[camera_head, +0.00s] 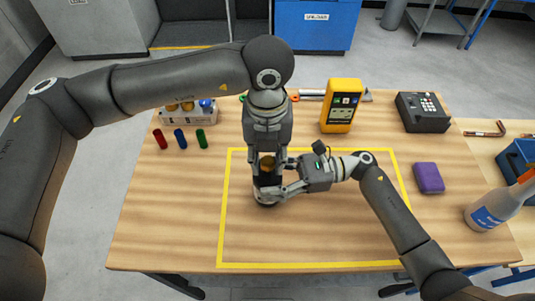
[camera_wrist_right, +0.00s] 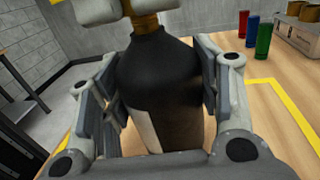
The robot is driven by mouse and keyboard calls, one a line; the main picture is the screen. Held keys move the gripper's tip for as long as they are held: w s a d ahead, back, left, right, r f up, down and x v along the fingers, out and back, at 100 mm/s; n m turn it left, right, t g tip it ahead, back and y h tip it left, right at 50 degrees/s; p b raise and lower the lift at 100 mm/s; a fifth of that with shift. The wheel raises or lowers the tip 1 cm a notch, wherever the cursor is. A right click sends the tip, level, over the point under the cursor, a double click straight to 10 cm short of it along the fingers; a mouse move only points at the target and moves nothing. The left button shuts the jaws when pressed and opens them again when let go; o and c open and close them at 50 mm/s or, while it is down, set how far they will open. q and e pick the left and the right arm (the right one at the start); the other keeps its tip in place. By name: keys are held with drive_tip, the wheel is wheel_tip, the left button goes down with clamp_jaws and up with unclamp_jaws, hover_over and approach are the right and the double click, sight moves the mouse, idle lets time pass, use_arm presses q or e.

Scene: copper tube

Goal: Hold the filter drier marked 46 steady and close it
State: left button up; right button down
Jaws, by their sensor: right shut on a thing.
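The filter drier (camera_head: 266,179) stands upright inside the yellow outline, with a dark body, a pale lower part and a brass top. In the right wrist view its dark shoulder (camera_wrist_right: 155,70) fills the middle; I cannot read a number on it. My right gripper (camera_head: 273,182) is shut on the body from the right, one finger on each side. My left gripper (camera_head: 267,153) points straight down over the drier, its fingertips on either side of the brass top (camera_wrist_right: 145,22). I cannot tell whether these fingers press on the brass.
Red (camera_head: 160,138), blue (camera_head: 180,138) and green (camera_head: 201,138) cylinders stand left, before a holder (camera_head: 190,116) with several pieces. The outlined area's front is clear.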

use_arm(q)
clamp_jaws()
use_arm(e)
drive_tip(key=shift+f, duration=0.15)
use_arm(q)
drive_tip(key=m, duration=1.8)
drive_tip(key=shift+m, duration=0.3)
drive_tip(key=m, duration=0.6)
drive_tip(key=shift+m, duration=0.3)
use_arm(e)
drive_tip(key=shift+s, duration=0.1)
use_arm(q)
drive_tip(key=o, duration=0.6)
unclamp_jaws()
drive_tip(key=shift+c, duration=0.2)
wheel_tip(320, 180, up, 12)
